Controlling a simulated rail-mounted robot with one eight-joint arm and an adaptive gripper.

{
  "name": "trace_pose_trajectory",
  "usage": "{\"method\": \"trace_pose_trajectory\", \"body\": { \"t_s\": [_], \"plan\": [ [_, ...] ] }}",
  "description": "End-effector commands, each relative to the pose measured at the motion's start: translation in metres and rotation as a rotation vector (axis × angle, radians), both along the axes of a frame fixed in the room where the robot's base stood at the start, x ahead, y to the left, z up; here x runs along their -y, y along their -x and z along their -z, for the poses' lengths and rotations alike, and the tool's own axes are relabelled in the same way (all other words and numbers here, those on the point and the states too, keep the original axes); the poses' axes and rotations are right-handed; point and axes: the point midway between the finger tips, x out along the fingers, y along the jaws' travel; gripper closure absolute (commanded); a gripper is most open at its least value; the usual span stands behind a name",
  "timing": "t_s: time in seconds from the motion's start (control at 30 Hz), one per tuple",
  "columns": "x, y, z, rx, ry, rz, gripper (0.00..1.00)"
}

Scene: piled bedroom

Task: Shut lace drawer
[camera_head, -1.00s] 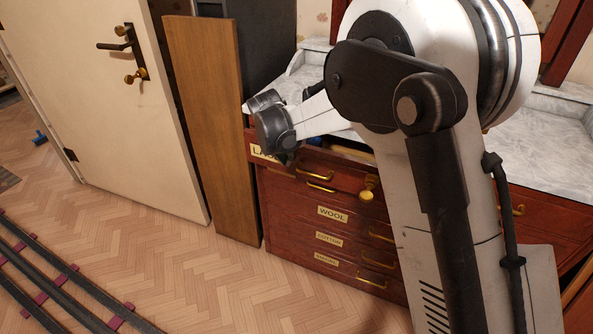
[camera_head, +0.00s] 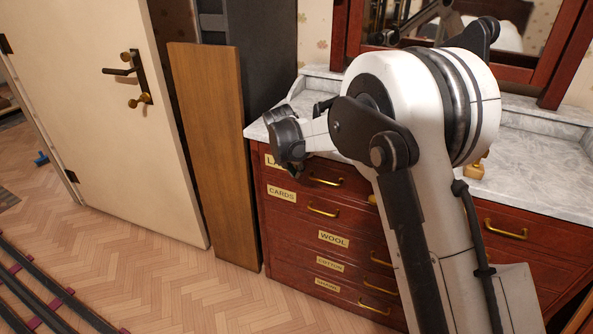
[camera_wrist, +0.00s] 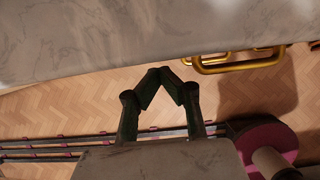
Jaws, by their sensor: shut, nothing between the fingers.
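The lace drawer (camera_head: 298,174) is the top left drawer of the red-brown dresser. Its label is partly hidden by my wrist, with "LA" showing. Its front looks level with the drawers below, and no gap shows above it in the head view. Its brass handle (camera_head: 326,182) shows right of my wrist. My gripper is at the dresser's left front corner, by the lace drawer's front; its tips are mostly hidden in the head view. In the wrist view my gripper (camera_wrist: 166,74) is shut and empty, below the marble edge and left of brass handles (camera_wrist: 240,62).
A marble top (camera_head: 530,160) covers the dresser. The cards drawer (camera_head: 300,206) and wool drawer (camera_head: 350,243) are below and look shut. A wooden board (camera_head: 212,150) stands close to the dresser's left side.

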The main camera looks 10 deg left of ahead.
Motion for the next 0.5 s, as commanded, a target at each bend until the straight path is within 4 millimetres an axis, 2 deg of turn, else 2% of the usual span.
{"method": "trace_pose_trajectory", "body": {
  "t_s": [0.1, 0.3, 0.5],
  "plan": [
    [-0.003, 0.023, 0.001, 0.001, 0.0, 0.002, 1.0],
    [-0.006, 0.036, -0.045, 0.001, 0.0, 0.002, 1.0],
    [-0.01, 0.048, -0.076, 0.001, 0.0, 0.003, 1.0]
  ]
}}
